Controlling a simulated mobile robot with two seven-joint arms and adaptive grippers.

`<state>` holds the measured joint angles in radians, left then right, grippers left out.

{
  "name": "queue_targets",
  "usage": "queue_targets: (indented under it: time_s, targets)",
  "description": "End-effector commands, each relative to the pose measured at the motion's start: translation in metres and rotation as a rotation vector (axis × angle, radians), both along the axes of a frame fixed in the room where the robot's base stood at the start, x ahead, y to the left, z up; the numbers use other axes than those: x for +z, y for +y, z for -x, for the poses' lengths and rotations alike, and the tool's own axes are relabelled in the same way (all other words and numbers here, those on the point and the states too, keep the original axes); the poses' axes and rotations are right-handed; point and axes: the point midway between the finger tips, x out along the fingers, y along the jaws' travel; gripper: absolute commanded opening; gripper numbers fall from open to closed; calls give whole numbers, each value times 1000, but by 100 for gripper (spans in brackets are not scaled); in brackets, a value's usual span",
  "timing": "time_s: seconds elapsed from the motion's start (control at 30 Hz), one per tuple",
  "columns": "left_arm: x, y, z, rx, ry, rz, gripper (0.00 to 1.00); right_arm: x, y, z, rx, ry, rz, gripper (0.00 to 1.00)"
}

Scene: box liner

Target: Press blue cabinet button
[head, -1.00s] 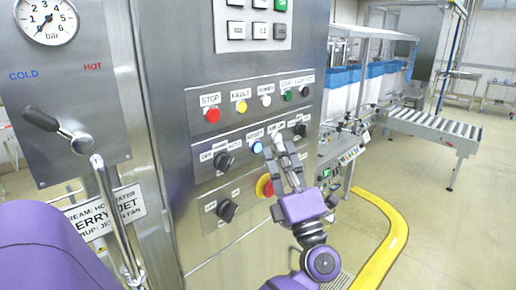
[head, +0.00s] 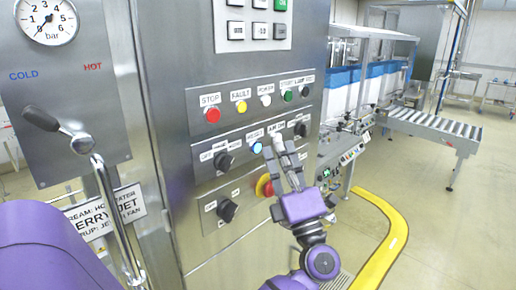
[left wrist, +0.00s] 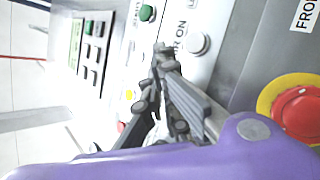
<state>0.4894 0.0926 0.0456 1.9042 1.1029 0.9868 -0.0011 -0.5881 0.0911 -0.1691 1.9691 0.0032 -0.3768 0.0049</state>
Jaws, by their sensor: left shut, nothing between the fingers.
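The blue button (head: 257,148) is on the middle panel of the steel cabinet (head: 165,85), under a RESET label. My left gripper (head: 273,148) is shut and empty, its fingertips just right of the blue button in the head view. I cannot tell whether the fingertips touch the panel. In the left wrist view my left gripper (left wrist: 163,57) points at the panel near a white button (left wrist: 198,44) labelled AIR ON. The blue button cannot be made out in that view. My right gripper is not in view.
A red emergency stop (left wrist: 301,113) with a yellow ring is close to my left gripper. A black knob (head: 223,161) is left of the blue button. A row with a red button (head: 212,115) and others is above. A conveyor (head: 433,125) stands at the right.

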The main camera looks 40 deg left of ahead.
Motion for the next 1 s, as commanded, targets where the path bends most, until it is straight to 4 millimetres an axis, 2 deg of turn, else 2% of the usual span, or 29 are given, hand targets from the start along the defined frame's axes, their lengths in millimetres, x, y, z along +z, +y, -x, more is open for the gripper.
queue_targets:
  time_s: [0.2,0.53,1.0]
  targets:
    - [1,7,-1,1,1,0,0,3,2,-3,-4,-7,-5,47]
    - [0,8,-1,1,1,0,0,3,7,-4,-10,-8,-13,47]
    - [0,12,-1,1,1,0,0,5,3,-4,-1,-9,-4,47]
